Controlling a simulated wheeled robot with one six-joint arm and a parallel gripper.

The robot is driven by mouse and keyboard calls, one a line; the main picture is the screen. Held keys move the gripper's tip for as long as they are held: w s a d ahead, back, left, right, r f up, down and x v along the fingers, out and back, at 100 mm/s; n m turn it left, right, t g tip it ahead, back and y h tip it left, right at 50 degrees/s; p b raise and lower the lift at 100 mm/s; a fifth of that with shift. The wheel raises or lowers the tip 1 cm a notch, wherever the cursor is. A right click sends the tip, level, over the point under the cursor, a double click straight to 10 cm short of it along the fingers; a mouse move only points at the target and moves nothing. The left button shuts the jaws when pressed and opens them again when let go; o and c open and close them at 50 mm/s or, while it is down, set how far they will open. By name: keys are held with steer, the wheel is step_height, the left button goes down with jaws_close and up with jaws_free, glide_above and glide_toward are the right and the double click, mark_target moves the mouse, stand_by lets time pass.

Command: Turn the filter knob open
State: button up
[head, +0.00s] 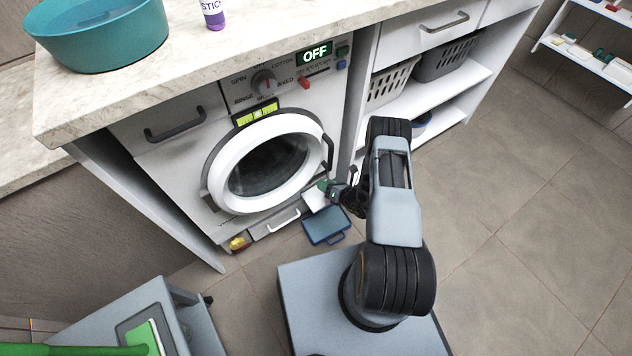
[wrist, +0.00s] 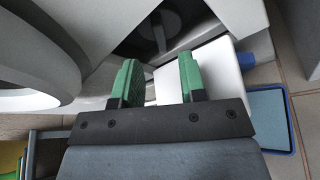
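The washing machine (head: 265,150) has its round door shut, and its display reads OFF. In the wrist view, a dark round filter knob (wrist: 159,33) with a grey grip bar sits in a dark recess low on the machine. The white filter flap (wrist: 205,68) hangs open beside the recess; it also shows in the head view (head: 314,199). My gripper (wrist: 160,78) is open, its green fingertips apart with nothing between them, pointing toward the recess and short of the knob. In the head view my gripper (head: 327,188) is low at the machine's right front; the knob is hidden there.
A blue tray (head: 326,225) lies on the floor below the flap. A shelf unit with baskets (head: 392,83) stands to the right. A trolley (head: 150,320) is at the lower left. Floor at right is clear.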

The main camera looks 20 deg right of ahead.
steer(key=shift+b+x, duration=0.7)
steer(key=shift+x, duration=2.1)
jaws_close()
